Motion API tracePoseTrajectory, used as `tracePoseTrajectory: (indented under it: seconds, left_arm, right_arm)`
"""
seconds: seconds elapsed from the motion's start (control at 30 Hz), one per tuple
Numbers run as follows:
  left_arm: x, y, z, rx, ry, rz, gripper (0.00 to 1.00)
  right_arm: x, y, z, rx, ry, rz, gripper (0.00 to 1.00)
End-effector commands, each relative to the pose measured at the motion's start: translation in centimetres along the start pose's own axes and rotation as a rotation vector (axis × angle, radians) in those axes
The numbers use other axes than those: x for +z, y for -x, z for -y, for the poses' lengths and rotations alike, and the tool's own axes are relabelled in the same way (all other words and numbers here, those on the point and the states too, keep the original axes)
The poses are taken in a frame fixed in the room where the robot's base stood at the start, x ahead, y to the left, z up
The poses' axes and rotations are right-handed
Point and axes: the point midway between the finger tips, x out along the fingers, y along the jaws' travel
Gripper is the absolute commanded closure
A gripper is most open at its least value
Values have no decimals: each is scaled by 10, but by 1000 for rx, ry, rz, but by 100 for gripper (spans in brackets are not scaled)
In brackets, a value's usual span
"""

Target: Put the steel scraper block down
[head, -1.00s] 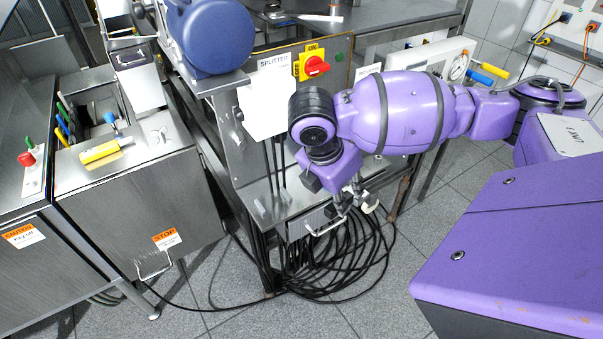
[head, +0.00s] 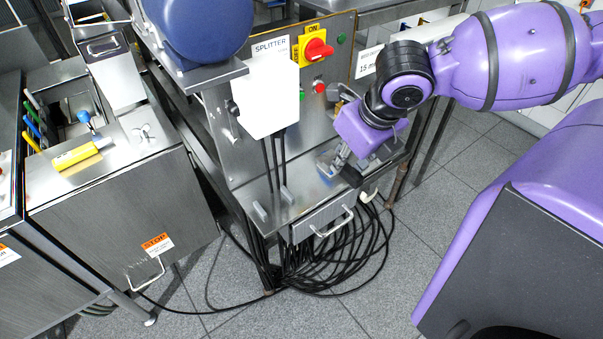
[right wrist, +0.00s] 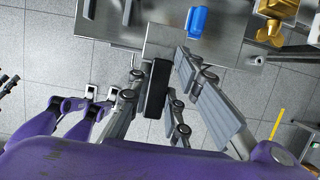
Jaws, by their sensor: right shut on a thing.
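My right gripper (head: 342,168) hangs over the steel shelf (head: 262,196) at the front of the splitter stand, near its right end. It points down and is shut on a dark block, which I take to be the steel scraper block (right wrist: 157,90). In the right wrist view the block sits between the two fingers of my gripper (right wrist: 158,72). My left gripper is not in view.
Behind the shelf stands a panel with a red and yellow switch (head: 316,48). A drawer handle (head: 333,222) juts out in front. Black cables (head: 330,265) lie coiled on the floor.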

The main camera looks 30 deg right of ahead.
Motion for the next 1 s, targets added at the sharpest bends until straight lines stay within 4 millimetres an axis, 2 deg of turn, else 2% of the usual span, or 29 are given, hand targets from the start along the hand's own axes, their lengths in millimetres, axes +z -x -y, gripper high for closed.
tracePoseTrajectory:
  seconds: [0.03,0.1,0.23,0.4,0.6,0.93,1.0]
  left_arm:
    - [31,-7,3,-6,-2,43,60]
    - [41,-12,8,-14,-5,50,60]
    - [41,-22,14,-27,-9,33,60]
    - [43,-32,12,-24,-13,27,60]
    - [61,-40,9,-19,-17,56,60]
    - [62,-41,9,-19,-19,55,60]
    - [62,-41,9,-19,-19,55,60]
  right_arm:
    - [3,-26,-3,4,-1,-19,100]
    - [13,-34,-6,5,-2,-18,100]
    - [29,-45,-10,5,-2,-12,100]
    - [47,-58,-14,6,-3,-8,100]
    - [61,-99,-20,6,-5,-8,100]
    - [72,-124,-22,1,-4,-7,100]
    - [67,-134,-22,0,-4,-12,100]
